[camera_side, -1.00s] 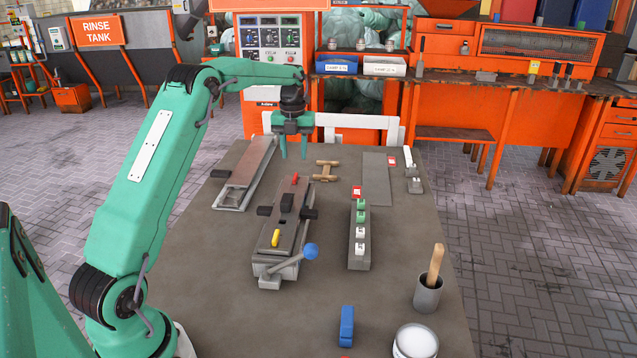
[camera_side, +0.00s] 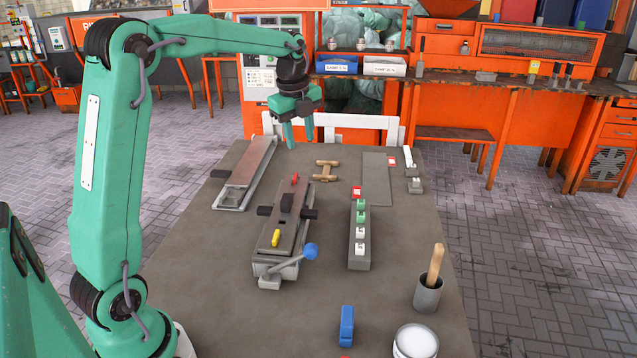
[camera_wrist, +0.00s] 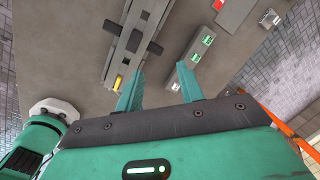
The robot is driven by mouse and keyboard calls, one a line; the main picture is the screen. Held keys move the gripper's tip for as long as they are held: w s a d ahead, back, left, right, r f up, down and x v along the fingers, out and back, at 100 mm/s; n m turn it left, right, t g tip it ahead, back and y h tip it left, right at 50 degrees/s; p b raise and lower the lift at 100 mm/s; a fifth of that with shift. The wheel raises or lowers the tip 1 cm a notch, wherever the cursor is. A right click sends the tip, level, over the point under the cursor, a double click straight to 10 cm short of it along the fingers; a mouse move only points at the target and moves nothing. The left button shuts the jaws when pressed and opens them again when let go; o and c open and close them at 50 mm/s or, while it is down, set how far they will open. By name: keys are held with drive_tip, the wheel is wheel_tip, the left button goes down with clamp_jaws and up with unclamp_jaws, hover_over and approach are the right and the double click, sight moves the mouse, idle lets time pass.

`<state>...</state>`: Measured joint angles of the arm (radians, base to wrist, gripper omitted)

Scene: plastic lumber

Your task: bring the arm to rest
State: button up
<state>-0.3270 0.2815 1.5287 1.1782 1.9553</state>
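My gripper (camera_side: 299,134) is green and hangs above the far part of the grey table (camera_side: 210,290). In the wrist view its two fingers (camera_wrist: 160,88) stand apart with nothing between them, so it is open and empty. Below and nearer in the side view lies a grey clamp fixture (camera_side: 275,265) with a blue-knobbed lever (camera_side: 310,251), a red piece (camera_side: 294,179) and a yellow piece (camera_side: 275,238). The fixture also shows in the wrist view (camera_wrist: 121,51), ahead of my fingers. No part touches my gripper.
A grey block strip (camera_side: 359,265) with green and white pieces stands right of the fixture. A long metal tray (camera_side: 262,150) lies at the back left. A cup with a wooden handle (camera_side: 428,292), a white tub (camera_side: 415,341) and a blue block (camera_side: 346,326) stand at front right.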

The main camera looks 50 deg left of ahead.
drive_tip(key=s+d+n+t, duration=0.2)
drive_tip(key=s+d+n, duration=0.6)
drive_tip(key=s, duration=0.4)
drive_tip(key=s+d+n+t, duration=0.1)
drive_tip(key=s+d+n, duration=0.6)
drive_tip(key=s+n, duration=0.3)
drive_tip(key=shift+s+d+f+n+t+h, duration=0.3)
drive_tip(key=shift+s+d+f+t, duration=0.1)
drive_tip(key=shift+s, duration=0.6)
drive_tip(key=shift+c, duration=0.2)
